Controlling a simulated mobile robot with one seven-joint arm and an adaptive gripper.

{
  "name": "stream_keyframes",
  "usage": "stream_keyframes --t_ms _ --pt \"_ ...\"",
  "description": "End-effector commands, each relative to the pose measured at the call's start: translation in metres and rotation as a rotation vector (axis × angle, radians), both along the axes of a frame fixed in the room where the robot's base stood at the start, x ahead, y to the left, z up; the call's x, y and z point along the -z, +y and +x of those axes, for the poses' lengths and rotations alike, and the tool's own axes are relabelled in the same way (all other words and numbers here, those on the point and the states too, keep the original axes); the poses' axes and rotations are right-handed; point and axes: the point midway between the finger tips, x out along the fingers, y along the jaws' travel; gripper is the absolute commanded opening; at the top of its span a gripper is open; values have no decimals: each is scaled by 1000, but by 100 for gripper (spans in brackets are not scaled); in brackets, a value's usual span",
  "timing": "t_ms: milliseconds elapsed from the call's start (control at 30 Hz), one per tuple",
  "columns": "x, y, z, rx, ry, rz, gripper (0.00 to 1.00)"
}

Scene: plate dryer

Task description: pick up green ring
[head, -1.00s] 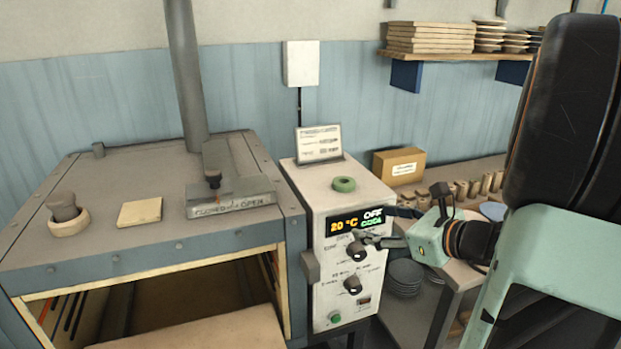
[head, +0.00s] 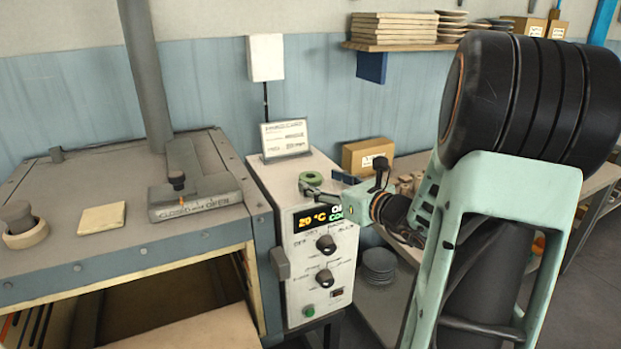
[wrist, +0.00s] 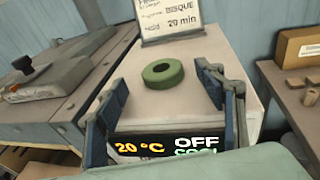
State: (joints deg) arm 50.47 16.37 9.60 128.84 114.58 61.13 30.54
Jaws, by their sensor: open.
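The green ring (head: 310,178) lies flat on top of the white control box (head: 262,180). In the wrist view the green ring (wrist: 163,73) shows whole, with its hole facing up. My gripper (head: 322,192) is at the front right of the ring in the head view, and one finger overlaps the ring's lower edge there. In the wrist view my gripper (wrist: 160,90) is open, with a finger on either side of the ring's line and the ring near the fingertips. No contact with the ring is clear. Nothing is held.
A sign card (head: 286,139) stands on the box behind the ring. The kiln (head: 90,180) with its open front is at the left. The box's front has a lit display (head: 315,217) and knobs.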

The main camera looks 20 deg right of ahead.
Motion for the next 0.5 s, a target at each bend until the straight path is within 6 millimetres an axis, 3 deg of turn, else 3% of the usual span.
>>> stream_keyframes --t_ms 200,500 --pt "5 4 26 -2 1 -1 64" --pt "6 5 29 0 0 -1 62"
